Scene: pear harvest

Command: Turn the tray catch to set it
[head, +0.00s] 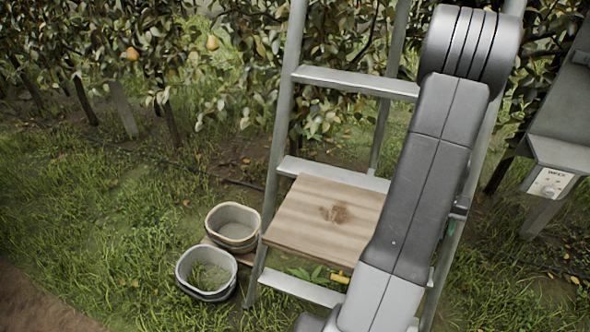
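A wooden tray (300,225) with a dark knot mark rests on the ladder, level with its lower rungs. A small yellow piece (340,278) shows just below the tray's front edge. I cannot tell whether it is the catch or how it is turned. A small dark fitting (460,207) sits on the ladder's right rail, partly behind my arm. My grey arm crosses in front of the ladder and covers the tray's right side. My gripper is not in view.
The metal ladder (277,140) stands in grass before pear trees. A grey stand with a white labelled panel (550,183) is at right.

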